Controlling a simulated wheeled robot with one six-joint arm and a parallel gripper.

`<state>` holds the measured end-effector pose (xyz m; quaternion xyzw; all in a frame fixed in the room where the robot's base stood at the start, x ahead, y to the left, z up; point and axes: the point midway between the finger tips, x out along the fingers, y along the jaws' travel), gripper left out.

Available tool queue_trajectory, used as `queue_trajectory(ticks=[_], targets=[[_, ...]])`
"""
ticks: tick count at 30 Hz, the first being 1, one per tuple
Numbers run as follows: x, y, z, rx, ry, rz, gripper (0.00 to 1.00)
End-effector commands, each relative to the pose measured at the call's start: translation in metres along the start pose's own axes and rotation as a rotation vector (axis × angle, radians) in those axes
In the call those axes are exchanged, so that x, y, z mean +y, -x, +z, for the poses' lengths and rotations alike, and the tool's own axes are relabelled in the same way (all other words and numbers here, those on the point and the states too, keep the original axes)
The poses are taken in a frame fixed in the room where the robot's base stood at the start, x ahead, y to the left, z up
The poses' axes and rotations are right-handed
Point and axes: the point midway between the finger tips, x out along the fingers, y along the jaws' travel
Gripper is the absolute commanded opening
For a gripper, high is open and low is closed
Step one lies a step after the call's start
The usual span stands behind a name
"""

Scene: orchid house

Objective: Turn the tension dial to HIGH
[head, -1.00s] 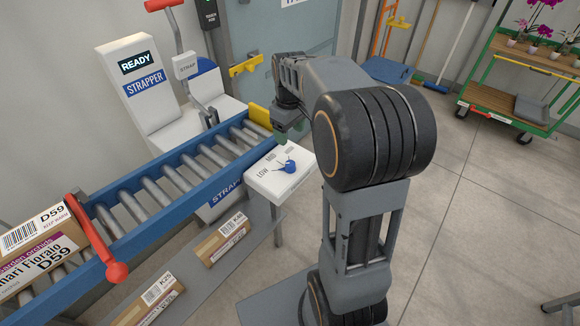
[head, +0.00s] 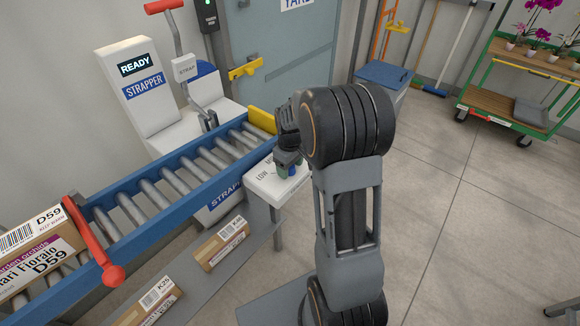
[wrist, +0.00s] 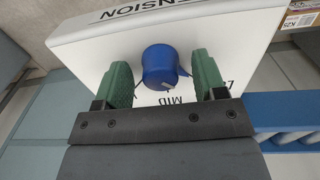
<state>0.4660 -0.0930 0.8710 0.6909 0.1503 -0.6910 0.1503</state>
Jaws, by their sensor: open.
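The tension dial (wrist: 160,63) is a blue round knob on a white panel (wrist: 90,50), with printed letters around it. In the wrist view a small tab on the knob sticks out to the right, on the side of the partly hidden LOW lettering. MID is printed upside down below the knob. My gripper (wrist: 160,76) is open, with one green finger on each side of the knob; a gap shows left of it, and the right finger is close to the tab. In the head view my gripper (head: 287,168) is over the panel and mostly hides the dial.
The roller conveyor (head: 165,180) runs beside the panel, with a labelled box (head: 38,255) and a red lever (head: 95,245). The strapper (head: 137,85) displays READY. Smaller boxes (head: 222,243) lie on a lower shelf. A plant cart (head: 510,105) stands far right.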

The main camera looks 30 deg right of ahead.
Motion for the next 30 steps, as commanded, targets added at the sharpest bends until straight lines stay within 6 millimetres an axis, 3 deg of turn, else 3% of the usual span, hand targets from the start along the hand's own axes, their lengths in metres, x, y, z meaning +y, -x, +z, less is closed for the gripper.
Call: queue_trajectory(ticks=[10, 25, 30], targets=[[0.0000, -0.0029, 0.0001, 0.000, 0.000, 0.000, 0.65], [0.0001, -0.0026, 0.0000, 0.000, 0.000, 0.000, 0.18], [0.0002, -0.0024, -0.0001, 0.001, -0.006, 0.001, 0.15]])
